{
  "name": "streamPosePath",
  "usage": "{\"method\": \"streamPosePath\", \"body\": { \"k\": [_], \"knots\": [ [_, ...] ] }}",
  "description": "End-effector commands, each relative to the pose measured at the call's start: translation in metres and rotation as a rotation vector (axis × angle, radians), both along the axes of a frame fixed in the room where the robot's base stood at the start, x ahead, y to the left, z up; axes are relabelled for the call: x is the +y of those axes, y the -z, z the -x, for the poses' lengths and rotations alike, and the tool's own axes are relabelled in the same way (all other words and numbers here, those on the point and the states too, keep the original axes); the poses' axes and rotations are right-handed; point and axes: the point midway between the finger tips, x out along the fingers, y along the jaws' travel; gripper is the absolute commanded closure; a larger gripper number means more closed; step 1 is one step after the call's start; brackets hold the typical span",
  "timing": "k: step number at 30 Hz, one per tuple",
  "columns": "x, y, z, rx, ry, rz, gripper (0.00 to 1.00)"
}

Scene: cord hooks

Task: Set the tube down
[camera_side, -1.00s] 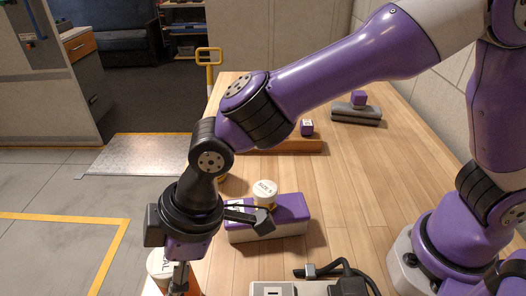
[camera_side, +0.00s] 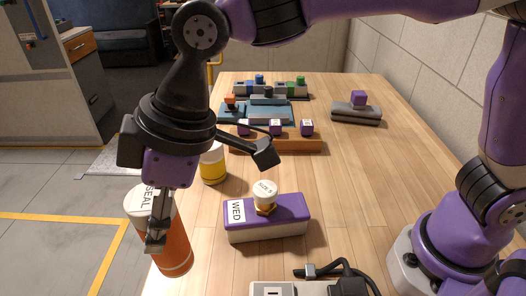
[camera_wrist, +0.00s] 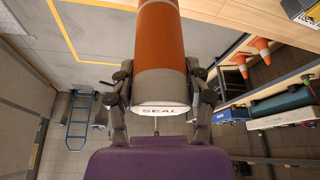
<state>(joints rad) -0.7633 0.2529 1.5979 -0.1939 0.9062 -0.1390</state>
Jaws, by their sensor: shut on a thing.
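The tube (camera_side: 176,250) is orange with a white cap marked SEAL, at the front left of the table in the side view. It leans in the picture, cap up and to the left. My gripper (camera_side: 157,240) is shut on it, with fingers at its upper part. In the wrist view the tube (camera_wrist: 160,45) sits between the two fingers of my gripper (camera_wrist: 160,95), cap end nearest the palm. The tube's lower end appears near the table's left edge; I cannot tell how far above the surface it is.
A purple and white box (camera_side: 275,217) marked WED carries a small white-capped jar (camera_side: 264,195). A yellow jar (camera_side: 213,165) stands behind. A power strip with a plug (camera_side: 335,280) lies at the front. Racks of small blocks (camera_side: 275,140) stand farther back. Bare wood (camera_side: 350,190) is at right.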

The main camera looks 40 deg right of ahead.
Motion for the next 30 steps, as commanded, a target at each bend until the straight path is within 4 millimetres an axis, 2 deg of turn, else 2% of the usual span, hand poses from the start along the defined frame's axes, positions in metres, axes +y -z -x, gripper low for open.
{"method": "streamPosePath", "body": {
  "k": [5,9,12,15,18,21,23,30],
  "knots": [
    [-0.057,-0.006,-0.044,-0.002,0.197,-0.002,0.94],
    [-0.129,-0.007,-0.08,-0.005,0.423,-0.005,0.94],
    [-0.183,-0.007,-0.095,-0.007,0.583,-0.006,0.94],
    [-0.231,-0.008,-0.102,-0.01,0.72,-0.007,0.94],
    [-0.266,-0.008,-0.103,-0.012,0.824,-0.008,0.94],
    [-0.288,-0.008,-0.102,-0.014,0.888,-0.007,0.94],
    [-0.295,-0.005,-0.101,-0.012,0.91,-0.007,0.94],
    [-0.3,0.04,-0.1,-0.008,0.924,-0.006,0.94]
  ]
}}
